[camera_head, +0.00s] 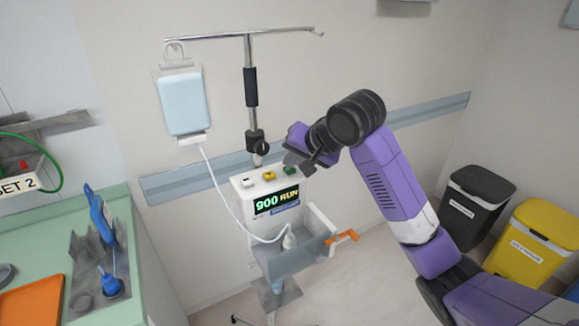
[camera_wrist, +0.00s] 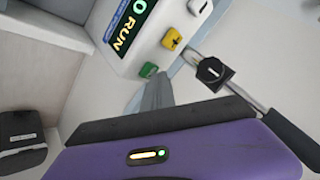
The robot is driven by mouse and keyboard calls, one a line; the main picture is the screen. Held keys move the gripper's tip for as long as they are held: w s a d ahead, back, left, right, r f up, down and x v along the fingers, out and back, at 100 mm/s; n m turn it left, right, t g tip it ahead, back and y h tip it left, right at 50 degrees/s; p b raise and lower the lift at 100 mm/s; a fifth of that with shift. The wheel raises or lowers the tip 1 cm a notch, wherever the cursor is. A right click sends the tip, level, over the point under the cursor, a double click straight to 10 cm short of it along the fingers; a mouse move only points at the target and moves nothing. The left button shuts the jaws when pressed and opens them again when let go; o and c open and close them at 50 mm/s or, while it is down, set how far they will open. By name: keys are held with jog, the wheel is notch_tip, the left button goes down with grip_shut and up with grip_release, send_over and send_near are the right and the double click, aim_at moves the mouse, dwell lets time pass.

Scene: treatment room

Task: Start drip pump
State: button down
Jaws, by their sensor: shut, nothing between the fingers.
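The drip pump (camera_head: 246,199) is a white box on the drip stand, and its display (camera_head: 277,199) reads "900 RUN". White (camera_head: 248,182), yellow (camera_head: 269,175) and green (camera_head: 290,170) buttons sit on its top. The pump (camera_wrist: 110,47) also shows in the wrist view, with its green button (camera_wrist: 148,70) and yellow button (camera_wrist: 172,38). My gripper (camera_head: 300,163) is shut and empty, just beside and above the green button. Its grey fingers (camera_wrist: 159,91) end close to that button in the wrist view; I cannot tell whether they touch it.
A pale blue drip bag (camera_head: 184,103) hangs from the stand (camera_head: 251,85), with a tube looping down to a tray (camera_head: 318,219) below the pump. An orange handle (camera_head: 342,238) juts right. A green counter (camera_head: 112,262) is at left; black (camera_head: 473,205) and yellow (camera_head: 533,240) bins stand right.

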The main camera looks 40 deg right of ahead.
aim_at(291, 170)
jog(key=shift+r+p, duration=0.65)
jog(key=shift+r, duration=0.05)
jog(key=shift+r, duration=0.1)
notch_tip(291, 170, up, 5)
jog(key=p, duration=0.5)
dwell(0.7)
